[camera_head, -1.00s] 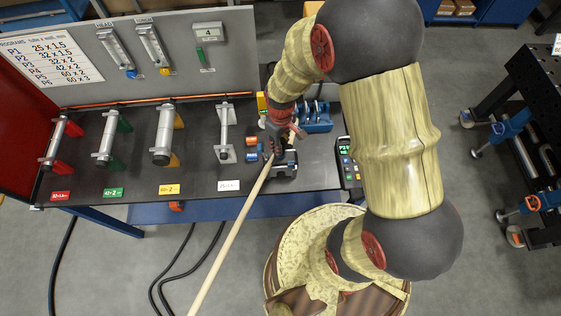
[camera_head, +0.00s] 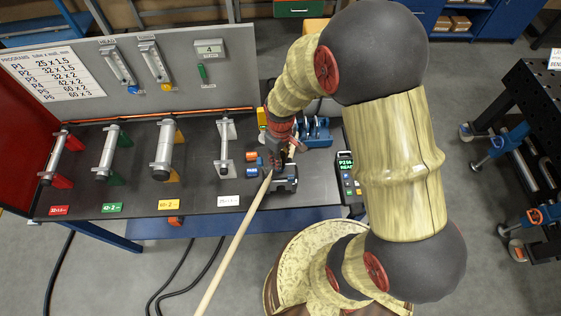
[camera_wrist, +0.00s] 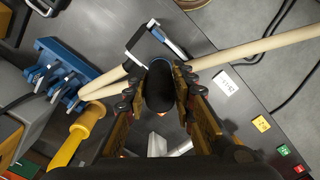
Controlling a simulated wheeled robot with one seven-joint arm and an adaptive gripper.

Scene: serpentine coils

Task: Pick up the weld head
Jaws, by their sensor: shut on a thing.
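My gripper (camera_head: 277,160) reaches down at the front right of the dark bench. In the wrist view, my gripper (camera_wrist: 160,95) has its two fingers shut on either side of a black rounded grip, which I take to be the weld head (camera_wrist: 160,82). A blue-rimmed grey bracket-like part (camera_wrist: 155,42) shows just beyond it; I cannot tell whether they are joined. In the head view the fingers largely hide the grip. I cannot tell whether it is clear of the bench.
A long pale rod (camera_head: 235,245) passes by the gripper and overhangs the bench front. A blue rack (camera_head: 316,132) stands behind right, a display box (camera_head: 348,175) to the right. Several tube stands, including one silver (camera_head: 225,150), are at left.

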